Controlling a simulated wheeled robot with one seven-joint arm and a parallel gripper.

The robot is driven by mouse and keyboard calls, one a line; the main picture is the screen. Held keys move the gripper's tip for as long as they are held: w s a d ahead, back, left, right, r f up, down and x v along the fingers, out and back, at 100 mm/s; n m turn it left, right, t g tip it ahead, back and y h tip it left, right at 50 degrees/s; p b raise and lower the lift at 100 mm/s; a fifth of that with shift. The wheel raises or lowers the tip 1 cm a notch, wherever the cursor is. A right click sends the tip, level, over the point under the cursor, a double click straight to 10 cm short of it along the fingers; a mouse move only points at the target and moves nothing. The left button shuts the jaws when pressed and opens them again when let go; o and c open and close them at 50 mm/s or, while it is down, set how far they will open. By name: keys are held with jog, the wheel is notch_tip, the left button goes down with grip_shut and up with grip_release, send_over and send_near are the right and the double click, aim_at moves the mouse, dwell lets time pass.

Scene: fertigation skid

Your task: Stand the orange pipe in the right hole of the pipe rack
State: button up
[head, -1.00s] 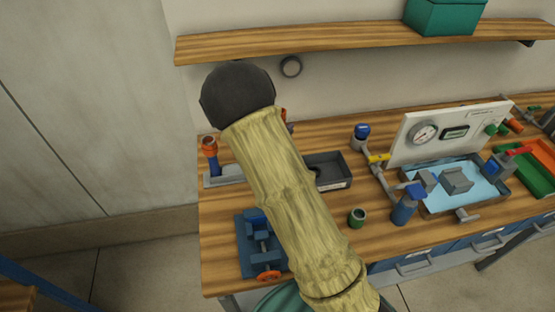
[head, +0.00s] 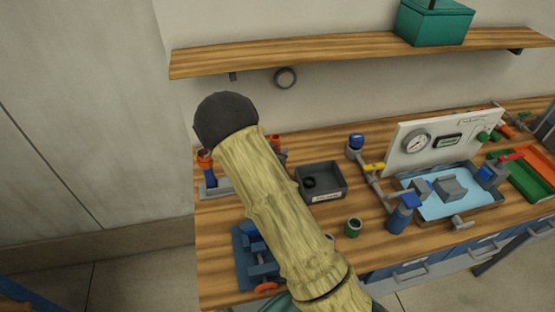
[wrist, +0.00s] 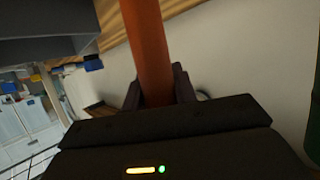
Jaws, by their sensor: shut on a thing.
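In the wrist view my gripper (wrist: 157,92) is shut on the orange pipe (wrist: 150,45), which runs up between the two fingers and out of the top of the picture. In the head view my arm hides the gripper. The pipe rack (head: 212,192) is a grey base on the left of the bench, partly hidden behind my arm. A blue post with an orange top (head: 205,162) stands at its left end. Another orange-topped piece (head: 275,142) shows just right of my arm; I cannot tell what it belongs to. The right hole is not clearly visible.
A dark grey bin (head: 330,180) holding a black ring stands right of my arm. A blue vise (head: 250,262) is at the front left and a green cup (head: 353,227) at the front. A blue-floored tray (head: 470,204) with fittings is further right. A shelf (head: 350,52) hangs above.

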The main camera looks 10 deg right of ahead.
jog(key=shift+f+p, duration=0.4)
jog(key=shift+f, duration=1.65)
jog(key=shift+f, duration=0.2)
jog(key=o, duration=0.9)
jog(key=shift+o, duration=0.2)
jog(key=shift+r, duration=0.15)
jog(key=shift+s+a+r, duration=0.1)
jog(key=b+v, duration=0.2)
jog(key=v, duration=0.9)
jog(key=shift+s+a, duration=0.15)
jog(key=shift+s, duration=0.15)
